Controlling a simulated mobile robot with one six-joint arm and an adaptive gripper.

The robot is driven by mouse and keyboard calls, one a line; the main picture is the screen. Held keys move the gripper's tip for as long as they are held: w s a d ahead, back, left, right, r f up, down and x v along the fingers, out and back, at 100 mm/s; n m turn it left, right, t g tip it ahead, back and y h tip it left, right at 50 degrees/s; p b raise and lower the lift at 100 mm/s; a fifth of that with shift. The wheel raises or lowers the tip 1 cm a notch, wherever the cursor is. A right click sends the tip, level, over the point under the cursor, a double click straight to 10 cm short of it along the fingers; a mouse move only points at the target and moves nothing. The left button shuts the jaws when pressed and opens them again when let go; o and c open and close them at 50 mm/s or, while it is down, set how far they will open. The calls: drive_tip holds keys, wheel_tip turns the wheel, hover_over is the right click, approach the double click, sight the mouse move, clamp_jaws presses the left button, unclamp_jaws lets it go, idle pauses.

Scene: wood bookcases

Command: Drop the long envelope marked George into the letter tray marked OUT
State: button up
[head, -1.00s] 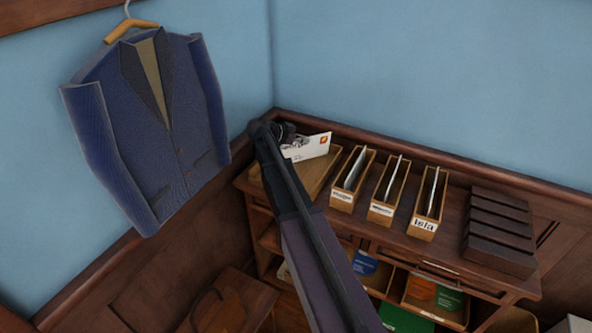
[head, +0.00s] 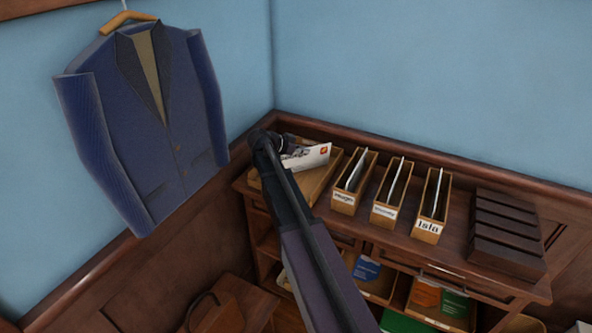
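The name on the envelope is too small to read, and no OUT mark shows. My gripper (head: 288,143) is at the envelope's left end, over the tray. My own arm hides part of the tray and most of the fingers, so I cannot tell whether they are closed on the envelope or whether it rests on the tray.
Three narrow wooden boxes holding envelopes stand right of the tray; the rightmost box (head: 430,214) is labelled Isla. A dark stepped rack (head: 506,232) stands farther right. A blue jacket (head: 160,120) hangs on the left wall. Shelves with folders (head: 440,298) are below.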

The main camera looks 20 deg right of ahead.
drive_tip(key=o, duration=0.4)
idle(0.5)
drive_tip(key=shift+n+g+y, duration=0.4)
drive_tip(key=shift+n+y, duration=0.1)
drive_tip(key=s+d+r+p, duration=0.1)
drive_tip(key=s+d, duration=0.1)
drive_tip(key=s+d+r+p, duration=0.1)
drive_tip(key=s+d+p, duration=0.1)
drive_tip(key=d, duration=0.1)
drive_tip(key=s+d+r+p, duration=0.1)
drive_tip(key=s+d+p, duration=0.1)
drive_tip(key=shift+s+d+r, duration=0.15)
drive_tip(key=shift+s+r, duration=0.05)
drive_tip(key=s+a+f+n+y+p, duration=0.1)
drive_tip(key=s+a+n+y, duration=0.4)
drive_tip(key=a, duration=1)
drive_tip(key=s+a+f+n+y+p, duration=0.1)
drive_tip(key=s+a+f+n+y, duration=0.3)
drive_tip(key=s+a+n, duration=0.7)
drive_tip(key=s+a+y, duration=0.2)
drive_tip(key=a, duration=0.3)
drive_tip(key=shift+s+a+f, duration=0.25)
drive_tip(key=shift+s+a, duration=0.05)
